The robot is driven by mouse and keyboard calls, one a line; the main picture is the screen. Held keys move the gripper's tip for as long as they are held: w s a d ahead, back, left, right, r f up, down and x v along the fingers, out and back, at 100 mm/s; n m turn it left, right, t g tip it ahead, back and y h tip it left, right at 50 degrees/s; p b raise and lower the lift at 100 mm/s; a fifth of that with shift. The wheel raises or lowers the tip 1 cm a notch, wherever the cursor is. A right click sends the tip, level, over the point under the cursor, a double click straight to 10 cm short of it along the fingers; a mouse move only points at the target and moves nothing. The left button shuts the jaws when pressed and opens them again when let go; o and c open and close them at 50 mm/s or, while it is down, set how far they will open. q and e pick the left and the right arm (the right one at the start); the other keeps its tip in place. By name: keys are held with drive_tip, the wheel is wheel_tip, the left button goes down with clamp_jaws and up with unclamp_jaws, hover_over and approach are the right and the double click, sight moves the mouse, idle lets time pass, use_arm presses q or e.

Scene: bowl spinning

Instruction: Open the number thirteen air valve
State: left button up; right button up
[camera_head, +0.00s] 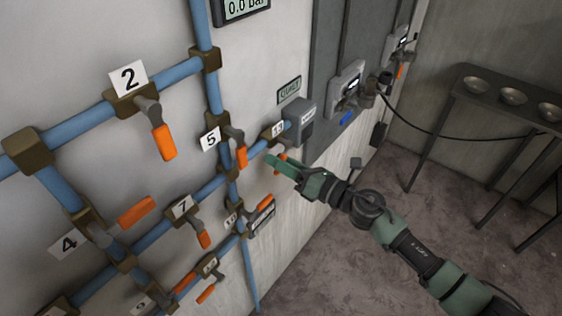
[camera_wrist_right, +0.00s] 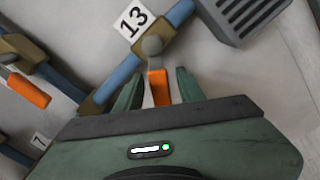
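The number thirteen valve shows in the right wrist view with its white "13" label (camera_wrist_right: 133,19), a grey knob (camera_wrist_right: 152,45) and an orange handle (camera_wrist_right: 159,88) pointing down toward my gripper. My right gripper (camera_wrist_right: 158,85) is open, with one green finger on each side of the orange handle and a visible gap to each. In the head view my right gripper (camera_head: 275,162) is at the wall just below the small label of this valve (camera_head: 278,129). Its handle is mostly hidden there by the fingers. My left gripper is out of view.
Blue pipes carry other orange-handled valves, such as number 2 (camera_head: 163,141), number 5 (camera_head: 241,157) and number 7 (camera_head: 203,240). A dark table with bowls (camera_head: 462,96) stands at right.

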drive_tip(key=shift+s+d+f, duration=0.1)
drive_tip(key=b+v, duration=0.2)
drive_tip(key=v, duration=0.5)
drive_tip(key=shift+d+b, duration=0.2)
drive_tip(key=shift+b, duration=0.2)
drive_tip(key=shift+s, duration=0.15)
